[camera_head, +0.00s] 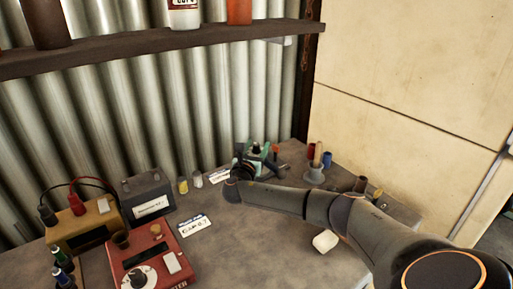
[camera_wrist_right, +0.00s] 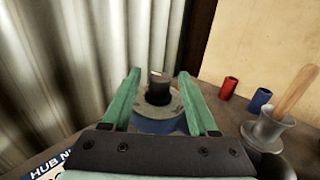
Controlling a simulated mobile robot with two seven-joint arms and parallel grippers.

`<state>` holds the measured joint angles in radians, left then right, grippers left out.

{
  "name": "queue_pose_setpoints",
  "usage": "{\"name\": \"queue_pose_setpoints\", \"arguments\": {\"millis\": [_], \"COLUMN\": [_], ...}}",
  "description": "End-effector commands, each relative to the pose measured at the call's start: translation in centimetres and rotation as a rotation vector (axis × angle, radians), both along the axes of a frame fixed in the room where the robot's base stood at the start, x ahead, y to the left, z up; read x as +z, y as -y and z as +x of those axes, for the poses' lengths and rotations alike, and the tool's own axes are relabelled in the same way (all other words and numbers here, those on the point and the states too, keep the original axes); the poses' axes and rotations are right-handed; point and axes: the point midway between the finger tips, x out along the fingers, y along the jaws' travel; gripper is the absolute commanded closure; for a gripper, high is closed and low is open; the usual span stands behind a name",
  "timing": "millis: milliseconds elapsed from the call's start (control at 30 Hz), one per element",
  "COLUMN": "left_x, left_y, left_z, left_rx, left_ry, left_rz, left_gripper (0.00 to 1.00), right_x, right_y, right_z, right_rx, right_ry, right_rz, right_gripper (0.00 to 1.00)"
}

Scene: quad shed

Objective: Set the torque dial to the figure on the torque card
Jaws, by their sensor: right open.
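My right gripper (camera_wrist_right: 160,76) is open in the right wrist view, one green finger on each side of a black knob (camera_wrist_right: 158,92). The knob stands on a round grey dial plate with a blue base (camera_wrist_right: 157,126); I take this to be the torque dial. Gaps show between knob and fingers. The dial's figures cannot be read. In the head view my right gripper (camera_head: 258,158) is at the bench's back and largely hides the dial. My left gripper is not in view.
A red box with a white dial (camera_head: 140,278), a yellow box (camera_head: 84,226), a battery (camera_head: 148,196) and another card (camera_head: 195,225) stand left. A grey mortar-like cup (camera_wrist_right: 268,130) with a wooden handle is right of the dial. A shelf (camera_head: 160,46) overhangs the back.

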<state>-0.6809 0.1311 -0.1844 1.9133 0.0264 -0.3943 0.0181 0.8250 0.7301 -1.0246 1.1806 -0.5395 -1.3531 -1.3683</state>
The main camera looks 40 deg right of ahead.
Motion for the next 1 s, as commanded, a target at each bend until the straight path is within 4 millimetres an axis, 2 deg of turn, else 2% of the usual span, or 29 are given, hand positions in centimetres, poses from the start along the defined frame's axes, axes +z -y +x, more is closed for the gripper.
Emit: {"name": "queue_pose_setpoints", "arguments": {"millis": [233,733,1000], "left_x": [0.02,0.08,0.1], "left_y": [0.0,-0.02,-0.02], "left_z": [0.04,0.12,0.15], "left_rx": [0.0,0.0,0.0], "left_ry": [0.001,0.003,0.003], "left_rz": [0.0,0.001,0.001], "left_gripper": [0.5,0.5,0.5], "right_x": [-0.01,-0.04,-0.05], "right_y": [-0.01,-0.01,-0.01], "right_z": [0.03,0.0,-0.01], "right_rx": [0.001,0.0,0.0], "right_ry": [-0.001,-0.001,-0.001], "right_rz": [0.001,0.001,0.001], "right_gripper": [0.43,0.99,1.0]}}
